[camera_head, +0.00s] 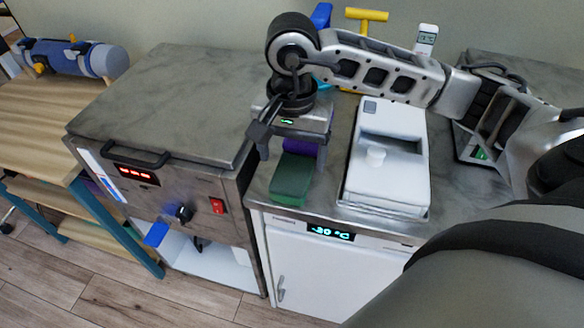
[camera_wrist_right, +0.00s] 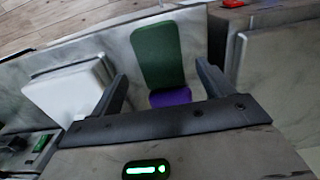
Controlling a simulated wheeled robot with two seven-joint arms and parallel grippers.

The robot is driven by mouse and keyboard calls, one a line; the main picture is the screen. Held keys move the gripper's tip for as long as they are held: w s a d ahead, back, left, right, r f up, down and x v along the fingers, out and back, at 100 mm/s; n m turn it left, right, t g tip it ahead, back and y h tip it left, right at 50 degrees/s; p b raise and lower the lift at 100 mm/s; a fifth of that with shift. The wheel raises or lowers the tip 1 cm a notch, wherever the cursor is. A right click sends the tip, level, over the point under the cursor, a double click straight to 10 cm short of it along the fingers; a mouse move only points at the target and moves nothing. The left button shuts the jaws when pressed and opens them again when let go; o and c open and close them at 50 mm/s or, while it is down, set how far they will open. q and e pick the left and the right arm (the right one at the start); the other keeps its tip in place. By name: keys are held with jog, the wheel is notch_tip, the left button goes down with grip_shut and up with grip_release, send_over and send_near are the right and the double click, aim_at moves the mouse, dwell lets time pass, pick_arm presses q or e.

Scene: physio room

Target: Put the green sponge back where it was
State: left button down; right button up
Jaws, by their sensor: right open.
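The green sponge (camera_head: 292,178) lies on the grey worktop near its front edge, left of the white device. A purple block (camera_head: 302,148) sits directly behind it, partly hidden by my gripper. My right gripper (camera_head: 290,144) is open above and behind the two, pointing down. In the right wrist view the green sponge (camera_wrist_right: 158,55) stretches away beyond the open fingers (camera_wrist_right: 161,72), and the purple block (camera_wrist_right: 170,97) shows between them near the palm. I see no contact between the fingers and the sponge. My left gripper is not in view.
A white device (camera_head: 385,165) stands just right of the sponge. A taller steel cabinet (camera_head: 160,100) with a red display borders it on the left. A yellow-handled item (camera_head: 366,15) and a white handheld device (camera_head: 426,38) are behind. A freezer (camera_head: 330,265) is below.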

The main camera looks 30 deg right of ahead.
aim_at(292, 175)
notch_tip(292, 175, up, 7)
jog(key=shift+f, duration=0.1)
dwell(0.6)
jog(key=shift+s, duration=0.1)
